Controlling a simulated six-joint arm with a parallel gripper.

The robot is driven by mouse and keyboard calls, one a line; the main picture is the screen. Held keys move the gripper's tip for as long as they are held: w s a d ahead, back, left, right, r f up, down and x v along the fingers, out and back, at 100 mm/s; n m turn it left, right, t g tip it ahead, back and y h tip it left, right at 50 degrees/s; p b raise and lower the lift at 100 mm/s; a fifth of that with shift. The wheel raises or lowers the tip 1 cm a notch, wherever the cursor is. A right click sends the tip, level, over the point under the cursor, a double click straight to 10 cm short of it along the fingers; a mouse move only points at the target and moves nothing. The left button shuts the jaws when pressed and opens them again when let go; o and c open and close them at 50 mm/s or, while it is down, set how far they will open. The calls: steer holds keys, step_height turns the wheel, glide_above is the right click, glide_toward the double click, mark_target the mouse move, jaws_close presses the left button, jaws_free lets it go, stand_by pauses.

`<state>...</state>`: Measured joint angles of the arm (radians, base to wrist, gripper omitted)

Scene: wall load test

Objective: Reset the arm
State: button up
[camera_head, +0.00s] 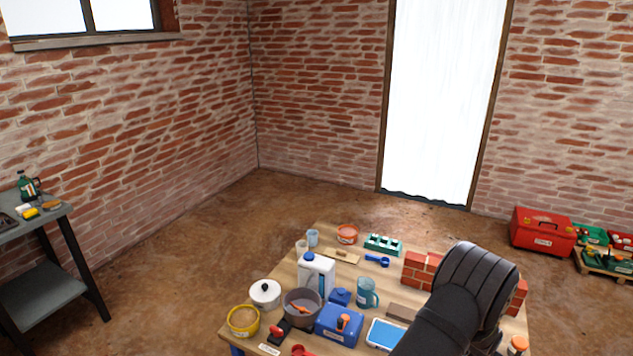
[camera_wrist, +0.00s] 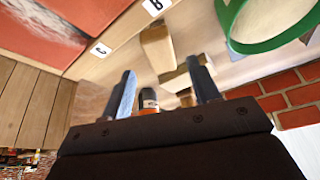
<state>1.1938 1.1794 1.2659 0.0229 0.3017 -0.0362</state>
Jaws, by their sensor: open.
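My gripper (camera_wrist: 164,82) shows in the wrist view with its two dark fingers spread apart. I see nothing held between them. A small orange-and-black object (camera_wrist: 148,101) appears beyond the gap, near a light wooden block (camera_wrist: 157,48). In the head view my black arm reaches over the right side of the wooden table (camera_head: 290,262), and its fingertips are hidden there. The arm hides part of a small red brick wall (camera_head: 416,268) standing on the table.
The table holds a white jug (camera_head: 317,275), a grey pot (camera_head: 303,307), a blue box (camera_head: 339,324), a teal mug (camera_head: 367,293), and a tablet (camera_head: 385,334). Labels and a green ring (camera_wrist: 235,30) show close in the wrist view. A red toolbox (camera_head: 542,232) stands on the floor.

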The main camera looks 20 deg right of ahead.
steer(key=w+v, duration=0.1)
steer(key=v, duration=0.4)
steer(key=x, duration=0.7)
steer(key=s+x, duration=0.1)
steer(key=x, duration=0.3)
steer(key=shift+f, duration=0.25)
steer(key=shift+d+r, duration=0.15)
steer(key=shift+r, duration=0.2)
steer(key=r, duration=0.4)
steer(key=shift+s, duration=0.4)
steer(key=s+a+r, duration=0.2)
steer(key=s+r, duration=0.5)
steer(key=s, duration=0.4)
steer(key=w+a+r+n, duration=0.1)
steer(key=w+a+n, duration=0.1)
steer(key=w+a, duration=0.8)
steer(key=w+a+n+t+y, duration=0.1)
steer(key=w+a+n, duration=0.2)
steer(key=w+a, duration=0.7)
steer(key=w, duration=0.6)
steer(key=shift+a+r, duration=0.15)
steer(key=shift+r, duration=0.25)
